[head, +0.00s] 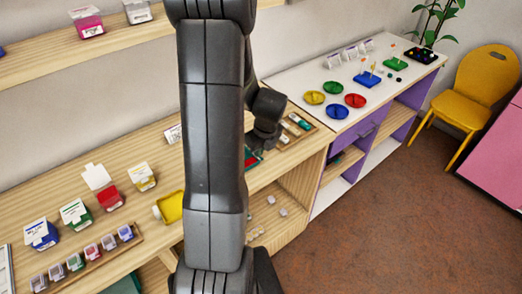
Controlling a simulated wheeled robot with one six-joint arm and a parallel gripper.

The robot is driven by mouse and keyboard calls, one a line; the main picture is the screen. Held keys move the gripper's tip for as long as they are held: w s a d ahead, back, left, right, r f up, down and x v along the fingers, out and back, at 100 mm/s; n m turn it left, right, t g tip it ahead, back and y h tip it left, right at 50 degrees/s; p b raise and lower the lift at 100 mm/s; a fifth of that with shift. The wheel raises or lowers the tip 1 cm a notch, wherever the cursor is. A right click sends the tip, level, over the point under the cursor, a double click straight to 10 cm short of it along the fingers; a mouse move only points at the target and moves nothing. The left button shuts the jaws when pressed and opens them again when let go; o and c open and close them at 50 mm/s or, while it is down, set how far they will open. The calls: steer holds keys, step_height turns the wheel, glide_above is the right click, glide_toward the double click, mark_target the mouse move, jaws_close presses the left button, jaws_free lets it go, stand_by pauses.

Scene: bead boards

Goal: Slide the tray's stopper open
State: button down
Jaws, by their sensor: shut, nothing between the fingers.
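A wooden tray (312,131) with several small green and white pieces lies at the right end of the light wood counter. Its stopper cannot be made out at this size. My gripper (256,147) is at the left of this tray, low over the counter, partly hidden behind my own arm. It is shut and holds nothing. Its fingertips are not clear, and I cannot tell whether they touch anything. Another wooden tray (92,277) with a row of small coloured boxes lies at the lower left.
Red (110,198), green (78,217) and blue (41,236) boxes with white lids and a yellow container (171,207) stand on the counter. A white table (300,85) at right holds coloured dishes and peg boards. A yellow chair (487,80) stands beyond open floor.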

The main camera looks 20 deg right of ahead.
steer(key=shift+w+a+p, duration=0.25)
steer(key=shift+w+p, duration=0.05)
steer(key=shift+w, duration=0.45)
steer(key=shift+w+a+p, duration=0.25)
steer(key=shift+w+p, duration=0.05)
steer(key=shift+w, duration=0.4)
steer(key=shift+s+d, duration=0.1)
steer(key=shift+s+d, duration=0.1)
steer(key=shift+s, duration=0.1)
steer(key=s, duration=0.2)
steer(key=s+d+r, duration=0.1)
steer(key=shift+s+d, duration=0.1)
steer(key=shift+s, duration=0.3)
steer(key=b+v, duration=0.1)
steer(key=v, duration=0.8)
steer(key=shift+w, duration=0.1)
